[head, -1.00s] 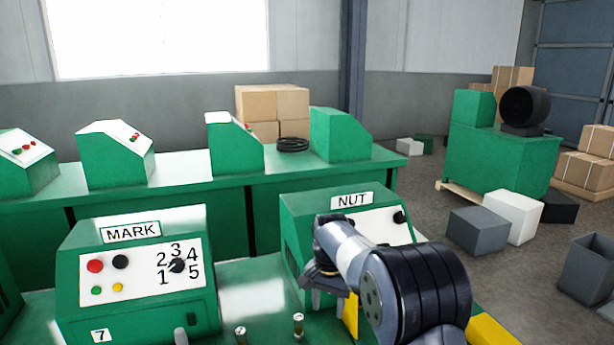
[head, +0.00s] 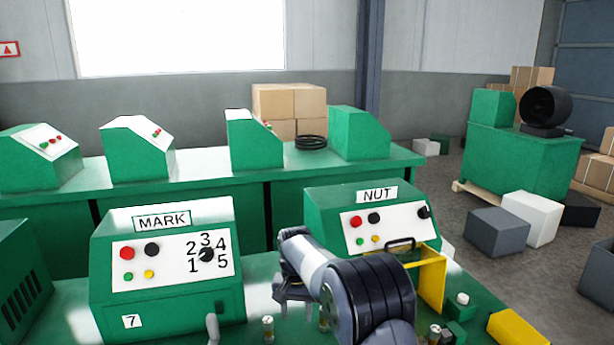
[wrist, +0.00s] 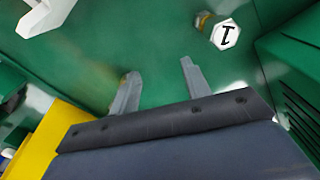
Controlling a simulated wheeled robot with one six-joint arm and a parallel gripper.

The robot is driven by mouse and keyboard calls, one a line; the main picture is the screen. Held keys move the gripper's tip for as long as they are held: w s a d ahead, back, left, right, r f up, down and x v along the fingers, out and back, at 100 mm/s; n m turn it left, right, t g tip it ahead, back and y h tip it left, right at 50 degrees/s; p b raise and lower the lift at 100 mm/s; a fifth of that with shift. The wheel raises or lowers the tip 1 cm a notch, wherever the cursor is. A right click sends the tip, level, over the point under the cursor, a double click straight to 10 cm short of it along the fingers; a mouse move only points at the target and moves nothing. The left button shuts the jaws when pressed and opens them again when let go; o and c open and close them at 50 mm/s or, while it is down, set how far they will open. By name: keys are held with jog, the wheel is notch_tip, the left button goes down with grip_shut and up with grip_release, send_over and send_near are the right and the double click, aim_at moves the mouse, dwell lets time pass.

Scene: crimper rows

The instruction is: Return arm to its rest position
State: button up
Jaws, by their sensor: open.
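My gripper (head: 294,302) is in front of the NUT machine (head: 371,222) in the head view, above the green bench, and its fingers point down. In the wrist view my gripper (wrist: 157,82) shows two grey fingers spread apart with nothing between them, over green bench surface. My arm's dark wrist links hide part of the bench and of the NUT machine's lower front.
The MARK machine (head: 168,262) with its numbered dial stands to the left. A yellow guard (head: 432,280) and a yellow block (head: 517,328) are right of my arm. Small brass-coloured fittings (head: 267,328) stand on the bench.

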jog(key=shift+f, duration=2.25)
